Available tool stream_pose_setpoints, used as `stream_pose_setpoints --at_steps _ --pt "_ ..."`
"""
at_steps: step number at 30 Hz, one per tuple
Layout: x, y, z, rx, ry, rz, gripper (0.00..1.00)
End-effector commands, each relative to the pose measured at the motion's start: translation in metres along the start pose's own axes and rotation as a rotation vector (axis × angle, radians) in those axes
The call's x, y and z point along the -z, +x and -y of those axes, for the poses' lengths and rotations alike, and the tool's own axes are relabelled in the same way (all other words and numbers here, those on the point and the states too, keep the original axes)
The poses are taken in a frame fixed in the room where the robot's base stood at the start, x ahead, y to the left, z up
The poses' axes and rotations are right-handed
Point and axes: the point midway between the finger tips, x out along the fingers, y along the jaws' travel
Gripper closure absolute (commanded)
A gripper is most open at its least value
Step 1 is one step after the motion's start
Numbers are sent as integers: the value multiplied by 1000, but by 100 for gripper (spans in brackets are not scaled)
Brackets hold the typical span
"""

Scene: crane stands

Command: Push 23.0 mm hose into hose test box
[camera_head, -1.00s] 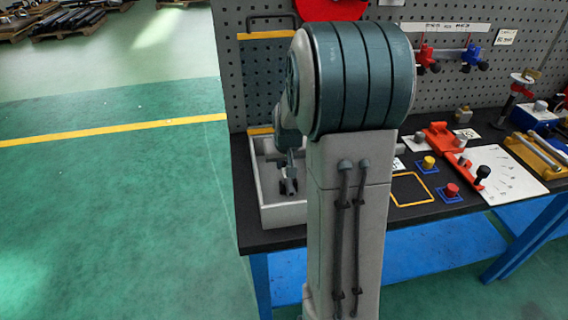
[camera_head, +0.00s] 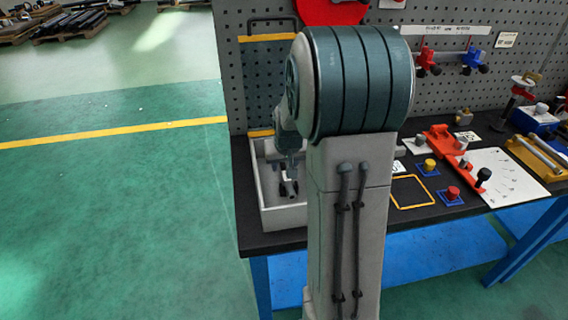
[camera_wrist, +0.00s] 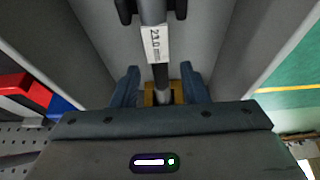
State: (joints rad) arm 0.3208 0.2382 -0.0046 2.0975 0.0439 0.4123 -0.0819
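The hose (camera_wrist: 161,73) lies in the middle of the wrist view, a dark and grey tube with a white "23.0 mm" label (camera_wrist: 157,43). A dark clamp-like part (camera_wrist: 180,9) flanks its upper end. My gripper (camera_wrist: 159,72) has its two blue fingers on either side of the hose, with visible gaps to it; it looks open. A yellow-orange piece shows behind the hose between the fingers. The light grey hose test box (camera_head: 282,217) stands at the table's left end, its walls also in the wrist view (camera_wrist: 240,40). My gripper is inside or just above it; depth is unclear.
A pegboard (camera_head: 440,75) rises behind the black table (camera_head: 268,238). To the right of my arm are a yellow frame (camera_head: 410,204), red and yellow knobs on blue bases, a red fixture (camera_head: 440,140) and a white scale plate (camera_head: 505,180). Green floor lies left.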

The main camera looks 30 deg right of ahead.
Motion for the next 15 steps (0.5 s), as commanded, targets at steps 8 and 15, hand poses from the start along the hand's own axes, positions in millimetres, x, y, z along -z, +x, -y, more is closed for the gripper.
stream_pose_setpoints --at_steps 8,15 --pt "0 -13 0 0 0 -2 60" --pt "1 -59 0 0 -1 -5 60"
